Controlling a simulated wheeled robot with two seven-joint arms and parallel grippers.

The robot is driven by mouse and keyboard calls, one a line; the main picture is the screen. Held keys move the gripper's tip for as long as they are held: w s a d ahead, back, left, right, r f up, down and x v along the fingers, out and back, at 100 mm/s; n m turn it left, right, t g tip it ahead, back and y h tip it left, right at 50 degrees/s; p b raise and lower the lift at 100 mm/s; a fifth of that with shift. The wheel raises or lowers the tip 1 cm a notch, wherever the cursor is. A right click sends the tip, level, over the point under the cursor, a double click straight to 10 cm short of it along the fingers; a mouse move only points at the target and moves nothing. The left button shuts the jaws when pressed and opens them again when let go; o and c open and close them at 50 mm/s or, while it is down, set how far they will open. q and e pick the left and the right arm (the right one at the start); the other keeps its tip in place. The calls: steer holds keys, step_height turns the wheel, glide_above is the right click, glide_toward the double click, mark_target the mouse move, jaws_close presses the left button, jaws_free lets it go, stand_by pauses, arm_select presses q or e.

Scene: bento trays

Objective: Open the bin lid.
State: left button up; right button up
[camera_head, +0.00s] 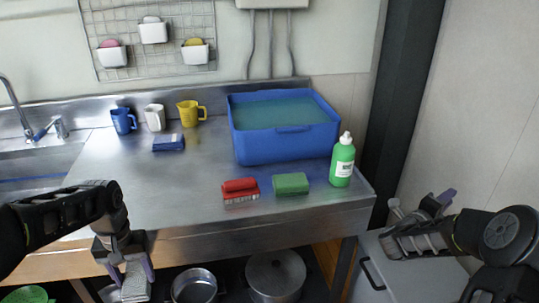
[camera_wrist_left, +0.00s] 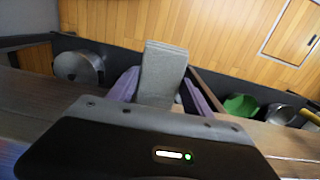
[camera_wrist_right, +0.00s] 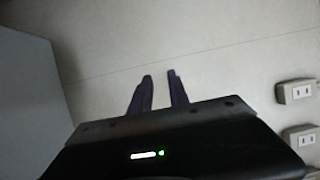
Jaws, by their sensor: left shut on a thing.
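A pale grey box with a dark handle, apparently the bin (camera_head: 410,277), stands on the floor right of the counter. Its flat top looks closed, though my right arm covers part of it. A grey surface at the left of the right wrist view (camera_wrist_right: 30,95) may be its side. My right gripper (camera_head: 424,210) is above and beside the box, with its fingers apart and nothing between them in the right wrist view (camera_wrist_right: 162,82). My left gripper (camera_head: 130,272) is shut on a grey block (camera_wrist_left: 162,72), low in front of the counter's edge.
Pots (camera_head: 276,274) stand on the shelf below. A dark post (camera_head: 405,100) rises behind the box.

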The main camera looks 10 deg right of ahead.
arm_select(q)
steer(key=shift+f, duration=0.2)
arm_select(e)
steer(key=shift+s+a, duration=0.2)
steer(key=shift+a, duration=0.05)
steer(key=shift+c, duration=0.4)
